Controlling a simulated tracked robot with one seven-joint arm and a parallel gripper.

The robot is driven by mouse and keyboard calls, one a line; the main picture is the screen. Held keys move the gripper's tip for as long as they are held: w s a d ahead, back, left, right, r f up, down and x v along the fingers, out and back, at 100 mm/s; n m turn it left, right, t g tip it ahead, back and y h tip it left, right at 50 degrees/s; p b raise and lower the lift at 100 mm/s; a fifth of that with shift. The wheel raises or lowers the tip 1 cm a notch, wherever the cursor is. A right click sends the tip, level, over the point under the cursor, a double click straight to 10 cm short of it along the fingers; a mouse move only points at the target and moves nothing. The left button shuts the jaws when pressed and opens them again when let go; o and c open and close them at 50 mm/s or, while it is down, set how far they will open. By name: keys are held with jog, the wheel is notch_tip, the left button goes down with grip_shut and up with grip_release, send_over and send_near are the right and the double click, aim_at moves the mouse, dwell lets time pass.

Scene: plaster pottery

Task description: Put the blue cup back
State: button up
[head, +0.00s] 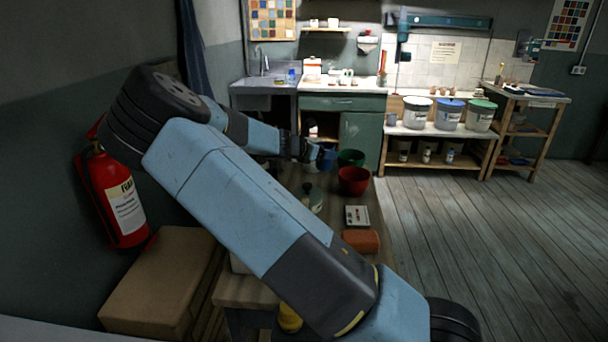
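My arm reaches across the view to the far end of a wooden table (375,217). My gripper (318,153) is small and dark there, and I cannot tell whether its fingers are open or shut. A blue vessel (329,160) shows right at the gripper's tip, partly hidden by it. I cannot tell whether it is the blue cup, or whether the gripper touches or holds it. A second, small blue item (291,76) stands by the sink at the back.
A green bowl (350,158) and a red bowl (354,181) stand right of the gripper. A fire extinguisher (122,200) hangs at left above a cardboard box (165,275). Floor at right is clear.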

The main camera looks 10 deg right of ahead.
jog(key=shift+w+a+f, duration=0.6)
jog(key=shift+a+f, duration=0.1)
jog(key=shift+f, duration=0.85)
jog(key=shift+w+a+f, duration=0.6)
jog(key=shift+a+f, duration=0.15)
jog(key=shift+f, duration=0.8)
jog(key=shift+w+a+f, duration=0.6)
jog(key=shift+a+f, duration=0.1)
jog(key=shift+f, duration=0.85)
jog(key=shift+f, duration=0.1)
jog(key=o, duration=1.1)
jog(key=shift+a, duration=0.1)
